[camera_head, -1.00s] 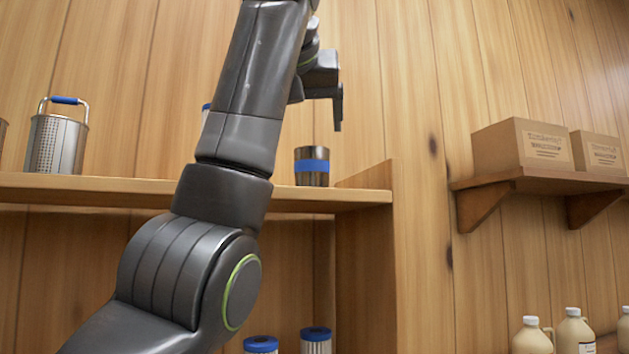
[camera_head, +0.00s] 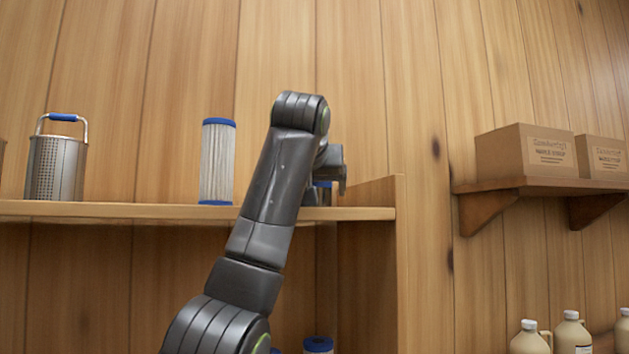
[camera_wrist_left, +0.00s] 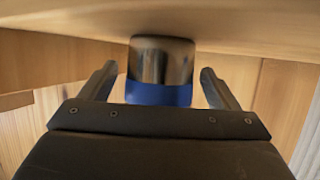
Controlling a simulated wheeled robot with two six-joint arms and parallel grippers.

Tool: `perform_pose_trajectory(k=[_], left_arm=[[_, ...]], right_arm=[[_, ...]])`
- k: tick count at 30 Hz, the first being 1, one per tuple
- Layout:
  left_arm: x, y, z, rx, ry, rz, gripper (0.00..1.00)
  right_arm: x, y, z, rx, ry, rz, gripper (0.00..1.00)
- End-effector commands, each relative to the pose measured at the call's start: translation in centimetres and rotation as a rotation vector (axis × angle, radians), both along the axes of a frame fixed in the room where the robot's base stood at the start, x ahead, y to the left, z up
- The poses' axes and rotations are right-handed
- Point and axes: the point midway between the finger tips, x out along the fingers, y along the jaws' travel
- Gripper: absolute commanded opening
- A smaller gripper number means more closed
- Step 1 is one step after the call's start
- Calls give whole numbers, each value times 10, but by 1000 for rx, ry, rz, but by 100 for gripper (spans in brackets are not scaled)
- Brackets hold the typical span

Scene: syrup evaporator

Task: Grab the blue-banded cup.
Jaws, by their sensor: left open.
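The blue-banded cup (camera_head: 322,184) stands on the upper shelf (camera_head: 130,210), mostly hidden behind my left arm in the head view. In the left wrist view the metal cup (camera_wrist_left: 165,62) shows with its blue band (camera_wrist_left: 160,93) towards the gripper body. My left gripper (camera_head: 338,178) is at the cup, just above shelf height. In the wrist view its two fingers (camera_wrist_left: 158,76) are spread, one on each side of the cup, with gaps visible. My right gripper is not in view.
A white filter cartridge with blue caps (camera_head: 217,162) stands on the shelf left of my arm. A perforated metal basket (camera_head: 56,165) is further left. A wooden side panel (camera_head: 372,195) rises at the shelf's right end. Cardboard boxes (camera_head: 525,152) sit on a bracket shelf at right.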

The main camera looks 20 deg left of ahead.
Motion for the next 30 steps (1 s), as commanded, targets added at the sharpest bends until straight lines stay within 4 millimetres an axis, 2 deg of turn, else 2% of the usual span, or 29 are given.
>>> perform_pose_trajectory(k=[3,11,22,30], left_arm=[[10,2,-3,0,1,0,83],[11,2,-5,0,-1,-1,83],[11,2,-5,0,0,0,35],[11,2,-4,0,0,0,34]], right_arm=[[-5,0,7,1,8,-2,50],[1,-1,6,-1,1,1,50],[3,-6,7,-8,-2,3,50],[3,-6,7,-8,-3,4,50]])
